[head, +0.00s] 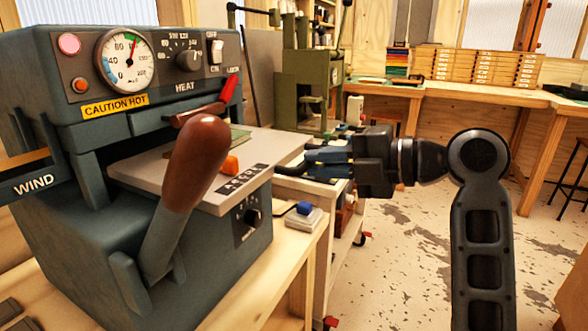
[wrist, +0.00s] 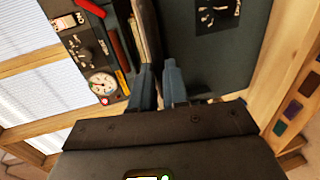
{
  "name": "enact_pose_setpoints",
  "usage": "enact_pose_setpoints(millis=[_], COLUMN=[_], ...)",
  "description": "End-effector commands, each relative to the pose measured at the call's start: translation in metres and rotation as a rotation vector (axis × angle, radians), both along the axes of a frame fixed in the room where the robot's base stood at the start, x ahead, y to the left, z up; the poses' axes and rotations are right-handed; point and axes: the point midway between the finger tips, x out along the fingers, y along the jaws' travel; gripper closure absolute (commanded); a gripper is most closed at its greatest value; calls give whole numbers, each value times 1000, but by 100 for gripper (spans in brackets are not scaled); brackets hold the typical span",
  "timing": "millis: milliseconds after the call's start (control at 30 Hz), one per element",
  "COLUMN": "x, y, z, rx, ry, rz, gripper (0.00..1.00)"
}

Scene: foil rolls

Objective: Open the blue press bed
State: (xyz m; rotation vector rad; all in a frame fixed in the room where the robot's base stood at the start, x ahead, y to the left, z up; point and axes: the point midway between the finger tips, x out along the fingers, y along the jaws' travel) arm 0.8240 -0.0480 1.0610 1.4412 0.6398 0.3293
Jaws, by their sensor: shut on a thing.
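The blue-grey press (head: 60,190) stands on a wooden bench at the left of the head view. Its pale flat bed (head: 150,172) juts out from under the press head, with a small orange block and a green piece on top. In the wrist view the bed (wrist: 146,30) shows as a thin edge running up from my fingers. My gripper (head: 285,170) is at the bed's right side, its blue fingers shut on the bed; in the wrist view my gripper (wrist: 160,84) has one finger on each side. The exact contact is partly hidden.
A large brown-handled lever (head: 197,155) rises in front of the bed. A yellow "CAUTION HOT" label (head: 114,106) is on the press. A small blue-topped block (head: 304,209) lies on the bench edge. A green machine (head: 308,80) stands behind. Floor at the right is open.

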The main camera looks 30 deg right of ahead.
Motion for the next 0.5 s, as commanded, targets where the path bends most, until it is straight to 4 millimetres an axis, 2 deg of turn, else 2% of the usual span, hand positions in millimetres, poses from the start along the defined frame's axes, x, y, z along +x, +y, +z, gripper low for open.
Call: enact_pose_setpoints(millis=[33, 200, 500], x=[-9, -31, -47], y=[-8, -23, -35], z=[-5, -4, -2], rx=[-1, 0, -1], ry=[3, 4, 5], rz=[-3, 0, 1], gripper=[100, 100, 100])
